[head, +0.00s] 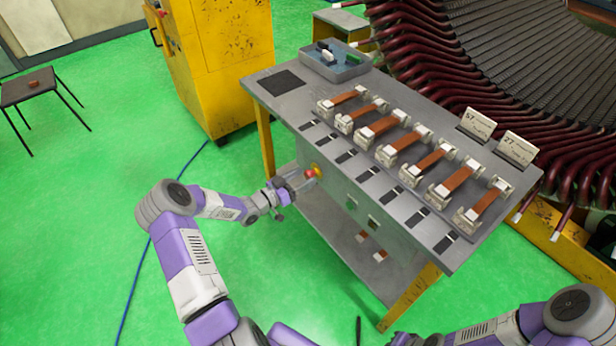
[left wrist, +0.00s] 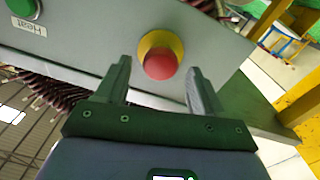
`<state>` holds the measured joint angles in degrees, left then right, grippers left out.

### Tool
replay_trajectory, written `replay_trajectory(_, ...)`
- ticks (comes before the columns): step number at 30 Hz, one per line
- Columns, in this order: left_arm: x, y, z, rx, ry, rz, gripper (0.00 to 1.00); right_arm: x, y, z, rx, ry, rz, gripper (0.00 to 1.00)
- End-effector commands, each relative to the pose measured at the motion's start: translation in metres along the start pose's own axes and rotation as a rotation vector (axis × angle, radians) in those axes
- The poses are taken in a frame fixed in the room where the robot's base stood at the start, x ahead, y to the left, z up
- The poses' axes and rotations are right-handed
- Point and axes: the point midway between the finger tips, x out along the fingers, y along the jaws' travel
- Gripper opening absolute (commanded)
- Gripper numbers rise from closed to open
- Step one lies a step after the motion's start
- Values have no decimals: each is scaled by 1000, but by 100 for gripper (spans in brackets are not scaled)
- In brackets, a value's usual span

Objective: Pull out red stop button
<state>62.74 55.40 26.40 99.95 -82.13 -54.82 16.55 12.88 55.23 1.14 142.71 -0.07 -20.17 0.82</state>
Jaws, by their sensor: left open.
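The red stop button (left wrist: 161,64) sits on a yellow round base (left wrist: 152,41) on the grey front panel of the workbench. In the head view the red button (head: 310,173) is small, on the bench's left front side. My left gripper (left wrist: 157,85) is open, with one finger on each side of the button in the left wrist view. The button lies between and a little beyond the fingertips, and I cannot tell whether they touch it. In the head view my left gripper (head: 296,182) points at the button. My right gripper is not in view; only part of that arm shows.
The workbench top (head: 292,108) carries a row of white clamps with brown strips and a grey bin (head: 336,62). A green button (left wrist: 22,7) labelled "Heat" is on the same panel. A yellow cabinet (head: 222,50) stands behind.

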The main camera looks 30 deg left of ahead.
Motion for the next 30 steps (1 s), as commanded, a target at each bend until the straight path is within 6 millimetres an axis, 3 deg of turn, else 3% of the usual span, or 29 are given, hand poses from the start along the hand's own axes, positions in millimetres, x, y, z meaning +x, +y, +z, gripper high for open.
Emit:
replay_trajectory(6, 25, 0, 1, 0, 1, 1, 68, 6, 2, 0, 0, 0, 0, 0)
replay_trajectory(16, 28, 0, 0, -1, -1, -1, 68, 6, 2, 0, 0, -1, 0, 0)
replay_trajectory(27, 28, 0, 0, -1, -1, -1, 11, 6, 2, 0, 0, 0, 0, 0)
replay_trajectory(30, 28, 0, 0, -1, -1, -1, 0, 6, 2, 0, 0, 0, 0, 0)
